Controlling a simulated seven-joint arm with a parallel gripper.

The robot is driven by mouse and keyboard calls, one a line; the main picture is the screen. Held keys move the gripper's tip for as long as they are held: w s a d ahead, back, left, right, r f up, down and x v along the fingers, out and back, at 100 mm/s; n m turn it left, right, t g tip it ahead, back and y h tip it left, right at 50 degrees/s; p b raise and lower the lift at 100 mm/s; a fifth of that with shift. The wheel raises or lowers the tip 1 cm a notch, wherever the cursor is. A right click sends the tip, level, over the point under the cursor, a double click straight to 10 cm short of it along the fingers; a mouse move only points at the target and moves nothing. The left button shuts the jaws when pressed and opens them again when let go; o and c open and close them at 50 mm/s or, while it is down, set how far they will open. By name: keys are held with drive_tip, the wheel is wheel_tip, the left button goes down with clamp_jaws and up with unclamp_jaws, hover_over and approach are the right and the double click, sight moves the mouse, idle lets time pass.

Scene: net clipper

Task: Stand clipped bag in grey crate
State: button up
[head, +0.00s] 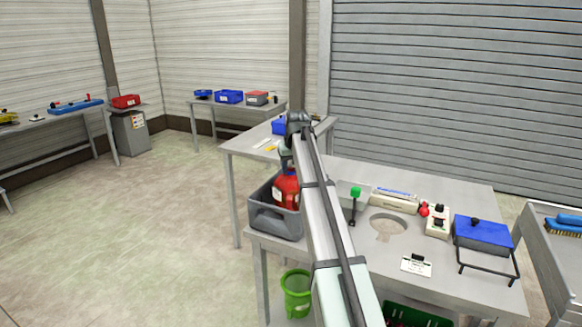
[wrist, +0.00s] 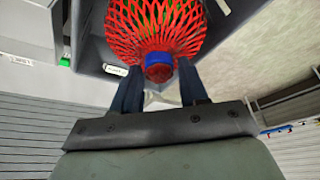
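The clipped bag is a red net bag (head: 284,189) with green showing through its mesh. In the head view it stands inside the grey crate (head: 272,223), and my arm hides its right side. In the wrist view the bag (wrist: 150,25) spreads out beyond my fingers, between dark crate walls (wrist: 92,35). A blue clip (wrist: 158,68) closes its neck. My gripper (wrist: 160,70) has the clip and neck between its part-closed fingertips and looks shut on them. The bag's underside and its contact with the crate floor are hidden.
The crate sits at the table's left end. To its right are a green-topped stand (head: 355,193), a round cut-out plate (head: 389,224), a red-and-white device (head: 437,220) and a blue-topped scale (head: 482,235). A green bucket (head: 296,291) is below.

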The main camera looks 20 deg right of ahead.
drive_tip(key=shift+o, duration=1.2)
drive_tip(key=v, duration=1.2)
drive_tip(key=shift+r, duration=0.1)
